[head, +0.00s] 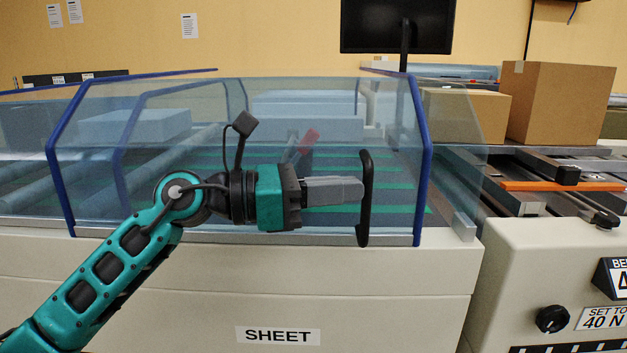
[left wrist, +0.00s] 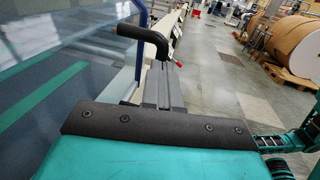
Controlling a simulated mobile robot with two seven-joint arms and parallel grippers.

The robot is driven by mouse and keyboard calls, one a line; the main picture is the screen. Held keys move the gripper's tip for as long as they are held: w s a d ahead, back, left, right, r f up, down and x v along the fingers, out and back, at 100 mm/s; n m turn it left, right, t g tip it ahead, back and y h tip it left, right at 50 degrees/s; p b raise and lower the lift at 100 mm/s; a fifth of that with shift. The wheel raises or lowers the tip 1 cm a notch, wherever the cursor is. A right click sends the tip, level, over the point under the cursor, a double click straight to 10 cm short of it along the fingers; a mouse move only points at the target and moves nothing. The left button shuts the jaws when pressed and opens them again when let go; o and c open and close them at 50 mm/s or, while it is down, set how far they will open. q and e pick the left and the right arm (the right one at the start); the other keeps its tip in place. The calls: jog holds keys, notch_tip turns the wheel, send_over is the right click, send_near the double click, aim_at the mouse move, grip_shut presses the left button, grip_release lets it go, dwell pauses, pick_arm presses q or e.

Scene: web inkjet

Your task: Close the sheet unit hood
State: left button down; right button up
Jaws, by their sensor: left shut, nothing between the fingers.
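The sheet unit hood (head: 180,110) is a clear panel in a blue frame, above the cream cabinet marked SHEET. In the head view it looks lowered, its bottom edge along the cabinet's top edge; I cannot tell if a small gap is left. Its upright black handle (head: 366,205) is at the hood's front right and shows in the left wrist view (left wrist: 147,37). My left gripper (head: 358,189) is shut and empty in front of the hood, pointing right, its fingertips right at the handle. The fingers also show in the left wrist view (left wrist: 159,68). Whether they touch the handle is unclear.
Cardboard boxes (head: 561,103) stand on the conveyor at the right. A cream unit with a black knob (head: 552,319) is at the lower right. A monitor (head: 397,25) rises behind the hood. The left wrist view shows open grey floor (left wrist: 222,80) beside the machine.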

pick_arm(q)
jog(key=p+x, duration=0.1)
jog(key=x, duration=0.2)
jog(key=s+x, duration=0.1)
jog(key=x, duration=0.2)
jog(key=p+x, duration=0.1)
jog(key=x, duration=0.2)
jog(key=shift+s+d+r+p, duration=0.1)
jog(key=shift+s+d+p, duration=0.2)
jog(key=shift+s, duration=0.05)
pick_arm(e)
jog(key=r, duration=0.2)
jog(key=shift+s+d+r, duration=0.2)
jog(key=shift+d+r, duration=0.1)
jog(key=shift+d, duration=0.05)
